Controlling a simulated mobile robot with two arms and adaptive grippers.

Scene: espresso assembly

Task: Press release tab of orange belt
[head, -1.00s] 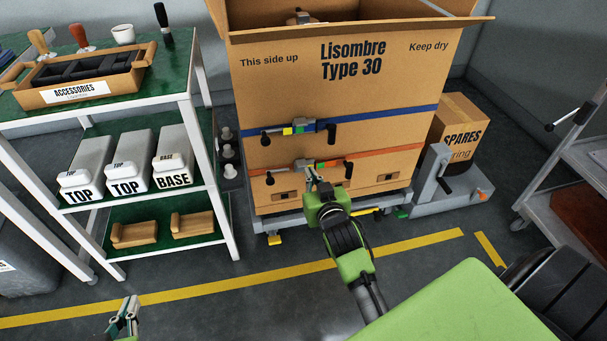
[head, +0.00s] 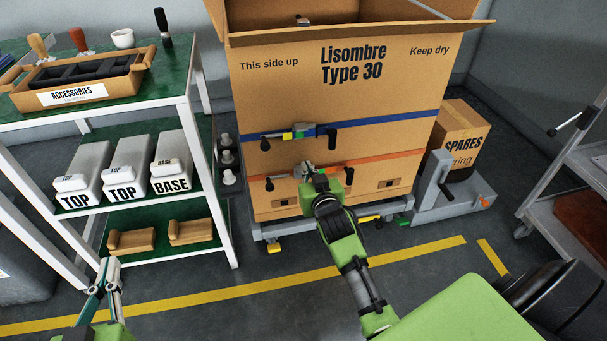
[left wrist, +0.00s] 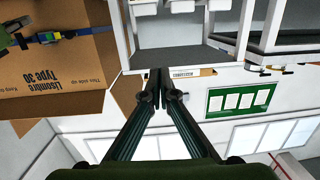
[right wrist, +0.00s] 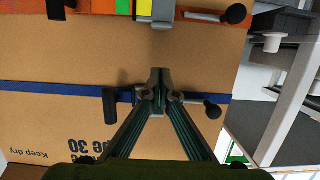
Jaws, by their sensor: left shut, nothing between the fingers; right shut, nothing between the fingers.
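The orange belt (head: 382,160) runs around the lower part of the large cardboard box (head: 270,90). Its buckle has black handles (head: 349,175) at its ends; its middle is hidden in the head view behind my right gripper (head: 308,170). In the right wrist view the buckle (right wrist: 150,8) shows orange, green, yellow and grey parts at the top edge. My right gripper is shut and empty, its tips (right wrist: 158,74) in front of the box. My left gripper (head: 108,266) is shut and empty, away from the box.
A blue belt (head: 390,119) with a similar buckle (head: 300,132) lies above the orange one. A shelf rack (head: 218,170) stands left of the box. A small cart with the SPARES box (head: 465,135) stands right. The floor in front is clear.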

